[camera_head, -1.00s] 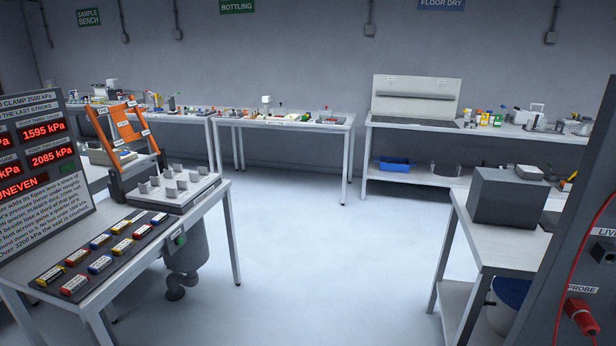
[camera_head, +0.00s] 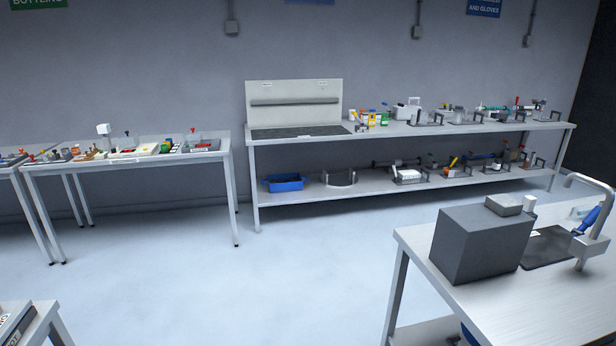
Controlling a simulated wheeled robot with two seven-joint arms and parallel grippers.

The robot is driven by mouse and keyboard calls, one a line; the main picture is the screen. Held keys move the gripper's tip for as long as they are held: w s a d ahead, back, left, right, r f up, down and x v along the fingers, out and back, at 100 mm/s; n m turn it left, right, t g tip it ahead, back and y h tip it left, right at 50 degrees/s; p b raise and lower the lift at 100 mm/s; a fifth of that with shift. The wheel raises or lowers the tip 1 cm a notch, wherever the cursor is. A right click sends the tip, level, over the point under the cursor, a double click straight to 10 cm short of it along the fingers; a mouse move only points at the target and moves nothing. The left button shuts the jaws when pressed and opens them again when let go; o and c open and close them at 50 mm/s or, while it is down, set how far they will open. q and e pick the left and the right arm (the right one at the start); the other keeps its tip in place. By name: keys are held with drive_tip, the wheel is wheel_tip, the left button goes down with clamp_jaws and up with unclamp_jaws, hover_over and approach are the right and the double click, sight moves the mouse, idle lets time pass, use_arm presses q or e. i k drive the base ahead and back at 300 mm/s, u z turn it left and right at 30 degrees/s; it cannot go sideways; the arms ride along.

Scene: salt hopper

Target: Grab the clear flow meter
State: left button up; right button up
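I cannot make out the clear flow meter for certain among the small items in the head view. Several small things lie on the left table (camera_head: 45,174), and more stand on the long two-level bench (camera_head: 385,138) at the back. They are too small to tell apart. Neither of my grippers is in view.
A grey box (camera_head: 482,245) stands on the near right table (camera_head: 427,238), with a metal tap (camera_head: 592,235) and a dark mat (camera_head: 547,248) beside it. A blue bin (camera_head: 284,183) sits on the back bench's lower shelf. The floor in the middle is clear.

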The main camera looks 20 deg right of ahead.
sight(579, 214)
drive_tip(key=z, duration=0.75)
drive_tip(key=i, duration=1.6)
drive_tip(key=z, duration=1.65)
drive_tip(key=i, duration=0.4)
drive_tip(key=z, duration=0.25)
